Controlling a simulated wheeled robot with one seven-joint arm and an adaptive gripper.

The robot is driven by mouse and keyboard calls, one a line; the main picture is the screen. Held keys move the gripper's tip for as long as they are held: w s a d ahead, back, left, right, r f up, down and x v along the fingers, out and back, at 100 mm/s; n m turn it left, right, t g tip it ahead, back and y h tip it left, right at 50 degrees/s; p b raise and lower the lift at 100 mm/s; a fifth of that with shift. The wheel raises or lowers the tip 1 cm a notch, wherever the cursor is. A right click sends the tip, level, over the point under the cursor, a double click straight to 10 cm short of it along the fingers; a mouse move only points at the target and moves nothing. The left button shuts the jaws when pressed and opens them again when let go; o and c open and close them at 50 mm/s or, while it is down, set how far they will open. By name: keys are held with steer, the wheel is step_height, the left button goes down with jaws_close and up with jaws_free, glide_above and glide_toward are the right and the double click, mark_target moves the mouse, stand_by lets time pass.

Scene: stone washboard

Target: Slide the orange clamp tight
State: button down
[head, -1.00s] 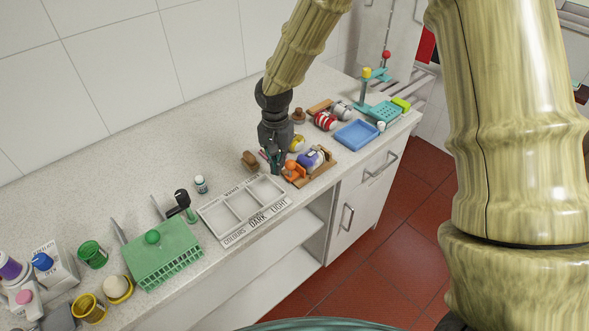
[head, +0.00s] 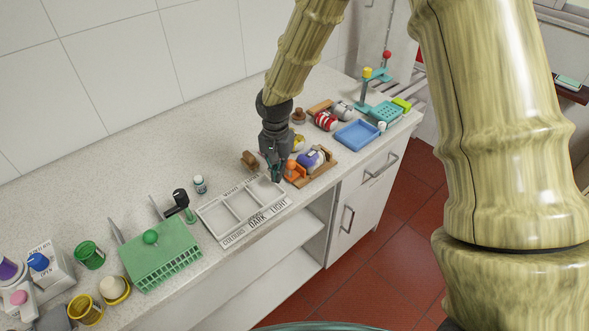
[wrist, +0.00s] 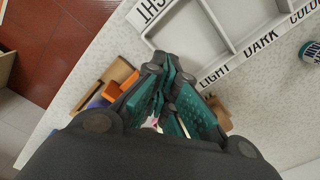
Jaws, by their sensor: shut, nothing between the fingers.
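The orange clamp (head: 293,174) sits at the left end of a wooden holder (head: 325,170) on the worktop, with a white and blue-violet item held beside it. It also shows in the wrist view (wrist: 118,76), left of my fingers and partly hidden behind them. My gripper (head: 277,178) is shut and empty, pointing down just left of the clamp, close to the tray's right corner. In the wrist view my teal fingers (wrist: 172,88) are together. I cannot tell whether they touch the clamp.
A grey sorting tray (head: 243,209) labelled DARK and LIGHT lies to the left. A brown wooden piece (head: 249,160) stands behind my gripper. A blue tray (head: 357,134) and a red-striped roll (head: 326,121) lie farther right. The counter's front edge is close.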

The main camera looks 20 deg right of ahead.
steer(key=shift+w+d, duration=0.2)
steer(key=shift+d, duration=0.35)
steer(key=shift+w+d, duration=0.2)
steer(key=shift+d, duration=0.35)
steer(key=shift+p, duration=0.3)
step_height(320, 180, up, 7)
steer(key=a+p, duration=0.2)
steer(key=p, duration=0.3)
steer(key=shift+s, duration=0.4)
